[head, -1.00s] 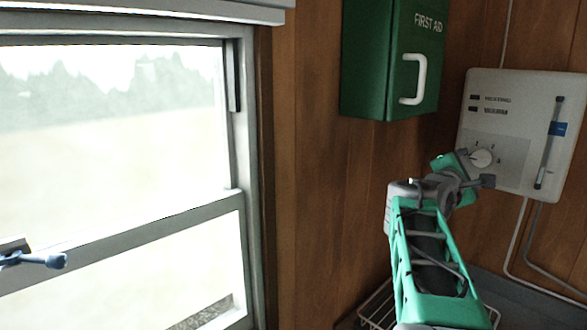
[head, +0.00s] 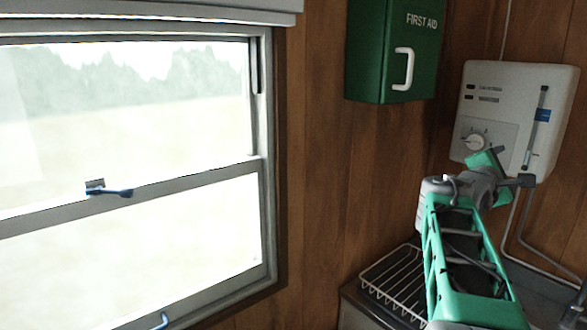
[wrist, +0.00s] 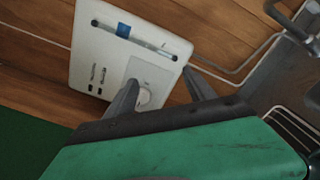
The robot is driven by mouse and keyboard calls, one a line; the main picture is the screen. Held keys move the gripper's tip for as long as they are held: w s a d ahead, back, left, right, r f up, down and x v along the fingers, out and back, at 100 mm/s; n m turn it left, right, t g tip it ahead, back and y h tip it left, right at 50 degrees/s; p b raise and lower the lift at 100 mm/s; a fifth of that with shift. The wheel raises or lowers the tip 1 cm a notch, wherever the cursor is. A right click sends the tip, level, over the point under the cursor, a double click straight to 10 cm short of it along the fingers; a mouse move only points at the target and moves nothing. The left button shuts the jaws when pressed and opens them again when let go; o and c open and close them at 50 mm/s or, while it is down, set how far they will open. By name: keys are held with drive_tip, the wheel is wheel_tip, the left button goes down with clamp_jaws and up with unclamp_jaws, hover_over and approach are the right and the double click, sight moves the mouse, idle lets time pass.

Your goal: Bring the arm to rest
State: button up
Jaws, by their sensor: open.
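My gripper (head: 511,166) is at the end of my green and grey arm, at the right of the head view, in front of the white wall heater (head: 522,110). In the wrist view its two dark fingers (wrist: 161,80) stand apart with nothing held between them. The heater (wrist: 105,45) fills the background there, with its round knob (wrist: 143,97) showing close to one finger. I cannot tell the exact gap between the fingers and the heater, and no contact is visible.
A green first aid box (head: 377,55) hangs on the wood wall above my arm. A wire rack (head: 392,283) lies below and left of the arm. A window (head: 130,180) with a blue-handled latch (head: 118,192) fills the left. Pipes run below the heater.

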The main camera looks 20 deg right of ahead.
drive_tip(key=s+a+f+m+g+y, duration=0.1)
drive_tip(key=a+f+m+y, duration=0.4)
drive_tip(key=f, duration=0.5)
drive_tip(key=s+a+f+m+g+y, duration=0.15)
drive_tip(key=a+f+m, duration=0.25)
drive_tip(key=f+m, duration=0.45)
drive_tip(key=s+a+f+m+g+y, duration=0.1)
drive_tip(key=a+f+m+y, duration=0.35)
drive_tip(key=f, duration=0.65)
drive_tip(key=s+a+f+n+g+y, duration=0.15)
drive_tip(key=s+a+f, duration=0.3)
drive_tip(key=a, duration=0.65)
drive_tip(key=s+a+f+y, duration=0.3)
drive_tip(key=s+a, duration=0.2)
drive_tip(key=a, duration=0.7)
drive_tip(key=a+r+n+t, duration=0.1)
drive_tip(key=a+n, duration=0.1)
drive_tip(key=a, duration=0.4)
drive_tip(key=a+r+n+y, duration=0.1)
drive_tip(key=a+r+n, duration=0.1)
drive_tip(key=a, duration=0.4)
drive_tip(key=shift+w+r+n+t, duration=0.25)
drive_tip(key=shift+w+n+t, duration=0.05)
drive_tip(key=shift+n+t, duration=0.15)
